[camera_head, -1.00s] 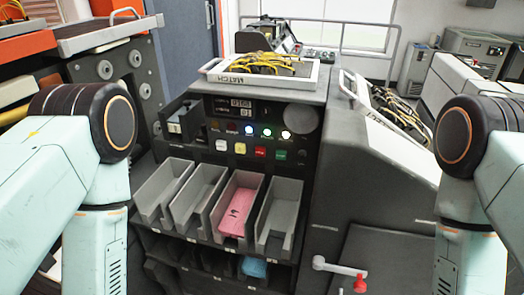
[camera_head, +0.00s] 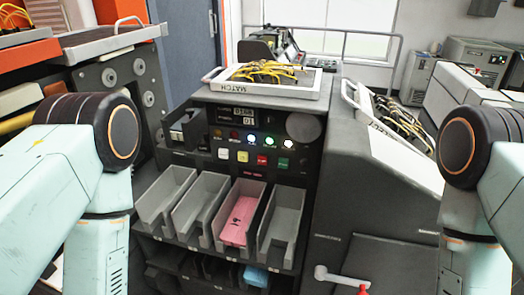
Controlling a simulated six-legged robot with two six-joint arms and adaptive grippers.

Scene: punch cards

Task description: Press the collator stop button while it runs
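The collator (camera_head: 335,150) stands ahead as a dark machine with a control panel. Its row of square buttons holds a white button (camera_head: 223,153), a yellow button (camera_head: 242,156), a red button (camera_head: 262,160) and a green button (camera_head: 283,163). The red one looks like the stop button, but its label is too small to read. Above them a blue lamp (camera_head: 250,138), a green lamp (camera_head: 268,141) and a white lamp (camera_head: 288,143) are lit. A small counter display (camera_head: 243,111) shows digits. My arms show at both sides; both grippers are out of view.
Four grey bins below the panel include one with pink cards (camera_head: 240,220). A blue stack (camera_head: 256,277) sits lower. A tray of yellow cables (camera_head: 265,73) lies on top. A crank with a red knob (camera_head: 363,290) sticks out at the lower right.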

